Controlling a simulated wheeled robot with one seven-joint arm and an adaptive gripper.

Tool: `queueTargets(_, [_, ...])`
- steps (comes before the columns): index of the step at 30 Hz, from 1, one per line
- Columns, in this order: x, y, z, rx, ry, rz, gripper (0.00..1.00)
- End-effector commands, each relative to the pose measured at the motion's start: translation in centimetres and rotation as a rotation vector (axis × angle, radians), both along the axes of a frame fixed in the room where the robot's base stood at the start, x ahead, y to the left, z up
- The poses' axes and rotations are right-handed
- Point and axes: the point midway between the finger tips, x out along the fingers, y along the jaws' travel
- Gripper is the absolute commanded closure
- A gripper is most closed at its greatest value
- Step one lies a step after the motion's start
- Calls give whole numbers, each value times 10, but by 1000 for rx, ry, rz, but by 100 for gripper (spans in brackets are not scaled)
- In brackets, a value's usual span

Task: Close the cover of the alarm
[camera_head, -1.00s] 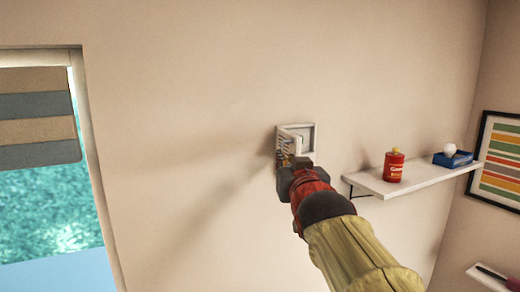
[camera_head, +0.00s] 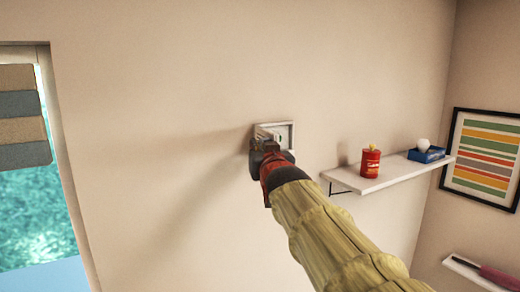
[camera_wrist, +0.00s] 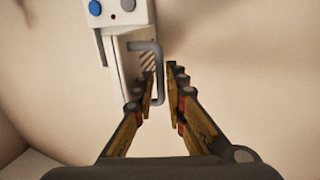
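The alarm (camera_head: 291,136) is a small white box on the wall. Its inside shows on the right in the head view, and my gripper hides its lower left. In the wrist view, the alarm box (camera_wrist: 126,13) is at the top, with a blue and a grey button. The white cover (camera_wrist: 118,70) stands out from the box, so it is open. It carries a grey loop handle (camera_wrist: 159,93). My gripper (camera_wrist: 161,72) has its fingertips on either side of the handle's long bar, with narrow gaps visible. In the head view, my gripper (camera_head: 264,145) is at the alarm's lower left.
A white shelf (camera_head: 395,178) on the right holds a red can (camera_head: 370,162) and a blue box (camera_head: 427,155) with a white ball. A striped picture (camera_head: 484,155) hangs farther right. A window with a striped blind (camera_head: 22,115) is at left. The wall between window and alarm is bare.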

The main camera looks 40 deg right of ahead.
Motion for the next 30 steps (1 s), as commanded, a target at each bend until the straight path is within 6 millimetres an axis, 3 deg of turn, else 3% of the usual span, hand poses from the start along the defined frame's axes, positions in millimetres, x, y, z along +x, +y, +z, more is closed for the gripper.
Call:
queueTargets(8, [0, 0, 0, 0, 0, 0, 100])
queueTargets(30, [0, 0, -1, 1, 1, 0, 100])
